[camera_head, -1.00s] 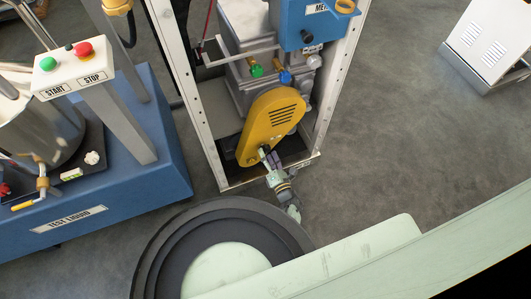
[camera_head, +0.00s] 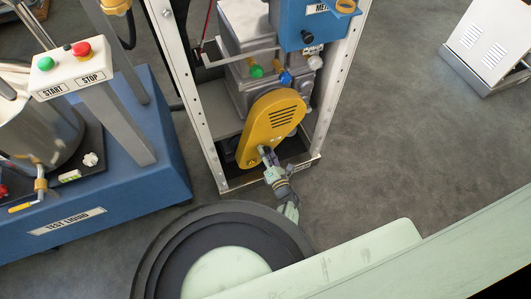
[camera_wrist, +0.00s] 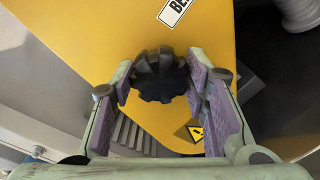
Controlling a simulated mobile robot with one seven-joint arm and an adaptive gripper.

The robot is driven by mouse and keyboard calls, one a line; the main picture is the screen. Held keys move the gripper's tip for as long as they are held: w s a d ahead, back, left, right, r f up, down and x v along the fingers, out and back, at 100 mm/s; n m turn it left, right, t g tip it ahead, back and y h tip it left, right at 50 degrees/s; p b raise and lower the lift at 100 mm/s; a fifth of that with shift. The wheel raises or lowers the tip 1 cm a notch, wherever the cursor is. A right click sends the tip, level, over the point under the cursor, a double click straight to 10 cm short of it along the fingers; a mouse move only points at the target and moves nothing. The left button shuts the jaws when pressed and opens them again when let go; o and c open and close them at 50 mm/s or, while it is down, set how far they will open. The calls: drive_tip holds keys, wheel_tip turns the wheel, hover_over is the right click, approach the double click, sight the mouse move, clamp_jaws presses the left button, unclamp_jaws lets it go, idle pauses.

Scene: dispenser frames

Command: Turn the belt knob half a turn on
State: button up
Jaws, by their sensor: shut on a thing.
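The belt knob (camera_wrist: 162,77) is a dark, lobed knob on the yellow belt guard (camera_wrist: 100,30) in the wrist view. My gripper (camera_wrist: 164,90) has one finger on each side of the knob, and the fingertips are closed on it. In the head view my gripper (camera_head: 267,158) is at the lower part of the yellow guard (camera_head: 270,120), low inside the white frame. The knob is hidden behind my gripper there. A label, partly cut off and starting with "BE", is on the guard above the knob.
The white frame's posts (camera_head: 335,90) stand on both sides of the guard. A blue meter box (camera_head: 310,22) and coloured valves are above it. A blue test liquid bench (camera_head: 150,190) with a start/stop panel (camera_head: 75,58) is at left.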

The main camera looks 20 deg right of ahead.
drive_tip(key=c, duration=0.4)
drive_tip(key=shift+m, duration=0.3)
drive_tip(key=m, duration=0.3)
drive_tip(key=shift+m, duration=15.8)
